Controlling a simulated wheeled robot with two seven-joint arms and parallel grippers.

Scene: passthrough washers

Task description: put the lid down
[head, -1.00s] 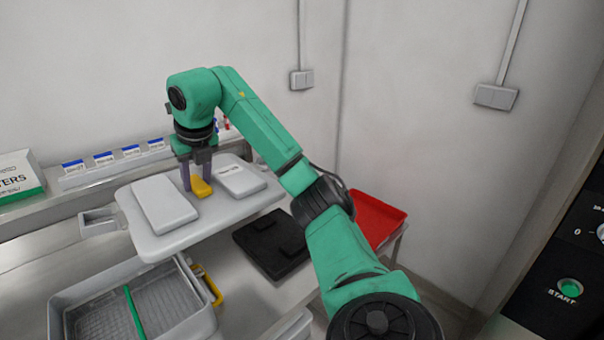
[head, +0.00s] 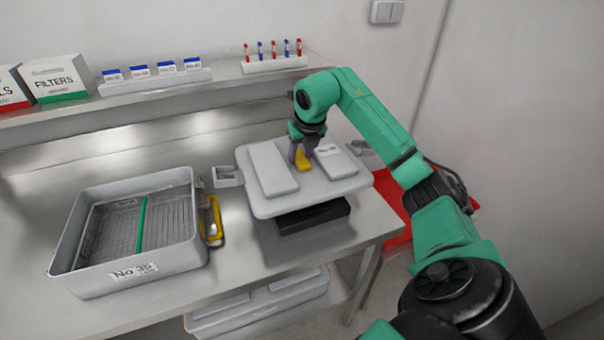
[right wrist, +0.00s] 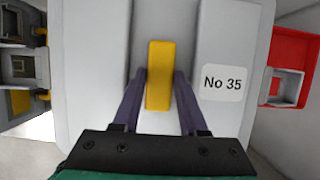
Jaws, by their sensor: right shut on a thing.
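The grey lid (head: 315,198) has two raised pads and a yellow handle (head: 303,162) in its middle. It looks roughly level, held above the right part of the steel table. My right gripper (head: 301,152) is shut on the yellow handle from above. In the right wrist view the purple fingers stand on both sides of the handle (right wrist: 159,75), and a "No 35" label (right wrist: 222,84) shows on the lid. A black base (head: 313,216) lies on the table, partly hidden under the lid. My left gripper is not in view.
An open grey tray labelled "No 35" (head: 135,270), with a green bar inside, stands left on the table (head: 225,290). A yellow latch (head: 211,220) is on its right side. A red tray (head: 397,238) is at the right, partly behind my arm. Filter boxes and vials line the shelf.

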